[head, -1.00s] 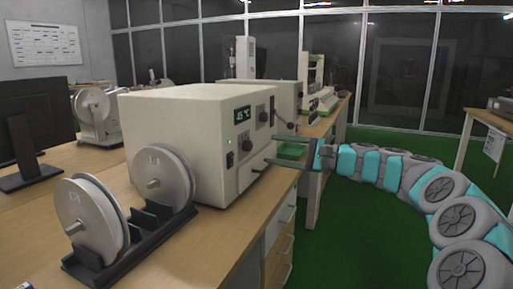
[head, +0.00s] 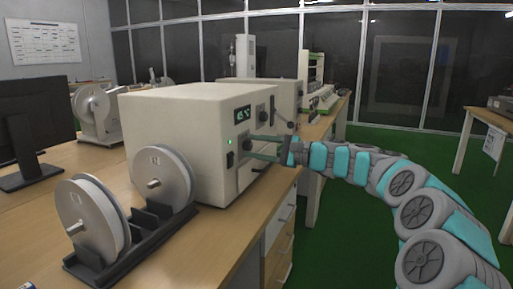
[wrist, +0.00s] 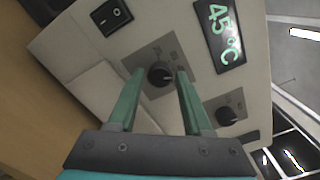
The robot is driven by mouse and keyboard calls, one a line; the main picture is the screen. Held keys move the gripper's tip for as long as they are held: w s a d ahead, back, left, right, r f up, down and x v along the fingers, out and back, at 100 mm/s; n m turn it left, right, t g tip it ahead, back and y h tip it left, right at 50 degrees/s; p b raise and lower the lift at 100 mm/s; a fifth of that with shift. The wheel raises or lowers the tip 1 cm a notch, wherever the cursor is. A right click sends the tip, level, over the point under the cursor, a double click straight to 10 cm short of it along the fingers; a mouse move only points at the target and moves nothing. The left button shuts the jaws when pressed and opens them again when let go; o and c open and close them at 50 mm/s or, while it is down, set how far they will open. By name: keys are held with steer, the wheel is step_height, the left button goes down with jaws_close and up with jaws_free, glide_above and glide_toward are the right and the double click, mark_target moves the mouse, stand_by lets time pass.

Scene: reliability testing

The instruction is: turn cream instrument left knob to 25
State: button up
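The cream instrument (head: 175,125) stands on the wooden bench, its front panel facing right. Its green display (wrist: 220,32) reads 45 °C in the wrist view. The left knob (wrist: 160,74) is black and round, on a grey square plate. My gripper (wrist: 160,73) is open, with its two green fingers reaching to either side of this knob. A gap shows between the knob and each finger; I cannot tell how deep the tips reach. In the head view my gripper (head: 250,147) is at the panel, and its fingers largely hide the left knob.
A second black knob (wrist: 226,115) sits beside the left one, and a rocker switch (wrist: 111,16) is on the other side. A reel stand (head: 130,240) is in front of the instrument. Green floor (head: 340,240) is clear right of the bench.

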jaws_close()
